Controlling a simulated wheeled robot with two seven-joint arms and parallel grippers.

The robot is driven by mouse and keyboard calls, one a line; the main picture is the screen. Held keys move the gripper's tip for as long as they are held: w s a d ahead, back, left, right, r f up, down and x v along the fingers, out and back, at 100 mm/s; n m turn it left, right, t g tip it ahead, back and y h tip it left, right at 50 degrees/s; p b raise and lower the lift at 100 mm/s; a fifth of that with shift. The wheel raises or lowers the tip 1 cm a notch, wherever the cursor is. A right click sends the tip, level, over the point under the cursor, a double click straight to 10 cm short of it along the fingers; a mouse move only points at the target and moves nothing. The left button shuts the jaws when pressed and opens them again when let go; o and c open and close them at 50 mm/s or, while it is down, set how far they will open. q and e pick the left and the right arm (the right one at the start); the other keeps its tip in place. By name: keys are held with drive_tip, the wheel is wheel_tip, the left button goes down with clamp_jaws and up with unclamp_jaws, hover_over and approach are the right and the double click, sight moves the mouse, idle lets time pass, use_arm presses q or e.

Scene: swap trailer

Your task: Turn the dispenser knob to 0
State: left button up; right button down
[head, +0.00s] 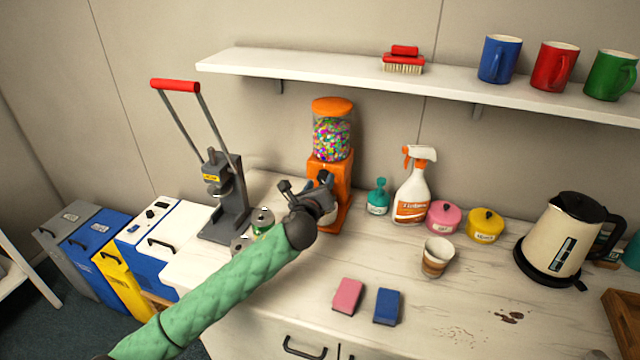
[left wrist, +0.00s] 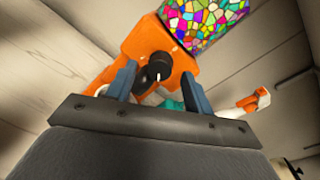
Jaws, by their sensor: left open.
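The orange dispenser (head: 331,172) stands on the counter against the wall, with a clear globe of colourful candy (head: 332,138) and an orange lid. In the left wrist view its dark round knob (left wrist: 158,67) is on the orange front and bears a small white mark; any numbers are too small to read. My left gripper (head: 305,186) is in front of the dispenser and hides part of its front. In the left wrist view its two blue-grey fingers (left wrist: 157,85) are apart, one on each side of the knob's lower part. I cannot tell whether they touch it.
A can press (head: 226,195) with a red handle stands left of the dispenser, with cans (head: 262,221) near my arm. A teal bottle (head: 378,198) and a spray bottle (head: 412,190) stand close on the right. A shelf (head: 330,72) runs above. Sponges (head: 347,296) lie in front.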

use_arm(q)
drive_tip(key=b+v, duration=0.1)
drive_tip(key=v, duration=0.5)
drive_tip(key=shift+s+b, duration=0.3)
drive_tip(key=shift+b, duration=0.1)
use_arm(e)
drive_tip(key=shift+w+a+r, duration=0.1)
drive_tip(key=shift+a+r, duration=0.1)
drive_tip(key=shift+r, duration=0.75)
drive_tip(key=shift+w+a+r, duration=0.1)
drive_tip(key=shift+a+r, duration=0.1)
drive_tip(key=shift+r, duration=0.8)
drive_tip(key=shift+w+a+r, duration=0.1)
drive_tip(key=shift+a+r, duration=0.1)
drive_tip(key=shift+r, duration=0.75)
use_arm(q)
drive_tip(key=shift+a, duration=0.1)
